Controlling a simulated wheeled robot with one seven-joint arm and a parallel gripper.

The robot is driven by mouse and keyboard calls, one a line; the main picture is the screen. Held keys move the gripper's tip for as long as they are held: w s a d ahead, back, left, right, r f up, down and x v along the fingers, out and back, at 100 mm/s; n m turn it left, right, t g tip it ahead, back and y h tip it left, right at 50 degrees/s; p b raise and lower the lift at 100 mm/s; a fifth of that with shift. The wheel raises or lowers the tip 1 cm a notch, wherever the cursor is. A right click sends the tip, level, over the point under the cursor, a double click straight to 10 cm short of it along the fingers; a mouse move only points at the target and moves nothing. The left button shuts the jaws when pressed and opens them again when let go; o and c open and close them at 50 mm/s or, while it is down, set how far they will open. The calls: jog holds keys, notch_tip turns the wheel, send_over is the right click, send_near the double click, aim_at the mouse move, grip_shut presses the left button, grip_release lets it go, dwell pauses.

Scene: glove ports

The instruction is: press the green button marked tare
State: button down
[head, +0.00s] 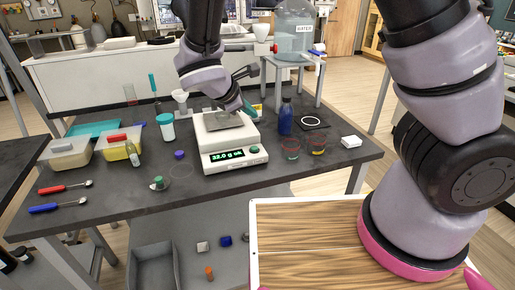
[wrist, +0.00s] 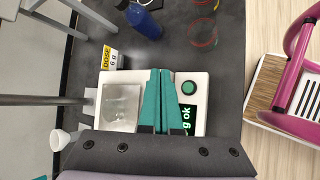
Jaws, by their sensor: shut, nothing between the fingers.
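The white scale (head: 222,133) stands on the dark table, with a metal pan on top and a lit green display (head: 228,156) reading about "32.0 g ok". A round green button (head: 254,149) sits on its front panel, right of the display; no marking on it is legible. In the wrist view the green button (wrist: 189,87) lies just right of the fingertips, uncovered. My gripper (wrist: 160,72) has its teal fingers together, over the scale between pan and button. In the head view my gripper (head: 247,108) is above the scale's back right, apart from the button.
A blue bottle (head: 286,118) and glass beakers (head: 291,149) stand right of the scale. A yellow "DOSE 6 g" label (wrist: 110,58) is beside it. The table before the scale is mostly clear.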

jog(key=shift+f, duration=0.1)
jog(key=shift+f, duration=4.35)
jog(key=shift+f, duration=0.15)
jog(key=shift+f, duration=0.25)
jog(key=shift+f, duration=0.4)
jog(key=shift+r, duration=0.85)
jog(key=shift+r, duration=2.5)
